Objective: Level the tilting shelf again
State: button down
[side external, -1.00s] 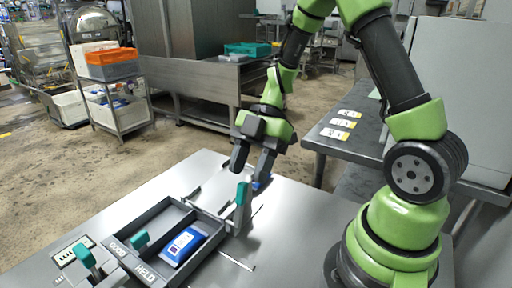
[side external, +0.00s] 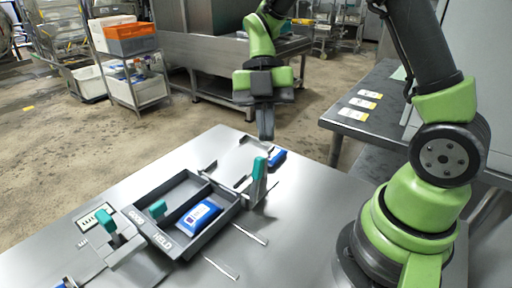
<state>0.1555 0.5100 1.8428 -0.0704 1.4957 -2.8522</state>
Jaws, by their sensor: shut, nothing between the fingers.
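My gripper (side external: 265,122) is shut and empty, pointing down above the far side of the metal table. Below it stands an upright grey lever with a teal grip (side external: 260,167), apart from the fingers. Beside this lever is a pale flat plate (side external: 232,162) with dark edge pieces, possibly the tilting shelf; I cannot tell its tilt. A blue pouch (side external: 278,156) lies behind the lever, partly hidden. A dark two-part tray (side external: 148,226) is marked GOOD and HELD. Another blue pouch (side external: 199,215) lies in the HELD compartment. The GOOD compartment holds no pouch.
Thin metal strips (side external: 250,234) lie at the front right. A side bench (side external: 385,102) holds several cards.

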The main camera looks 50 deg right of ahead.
jog(key=a+r+n+h, duration=0.1)
jog(key=a+n+h, duration=0.6)
jog(key=n+h, duration=0.1)
jog(key=n+t+h, duration=0.4)
jog(key=h, duration=0.1)
send_near(257, 166)
jog(key=x, duration=0.6)
jog(key=shift+a+f, duration=0.1)
jog(key=shift+f, duration=0.05)
jog(key=shift+d+f, duration=0.15)
jog(key=shift+d, duration=0.3)
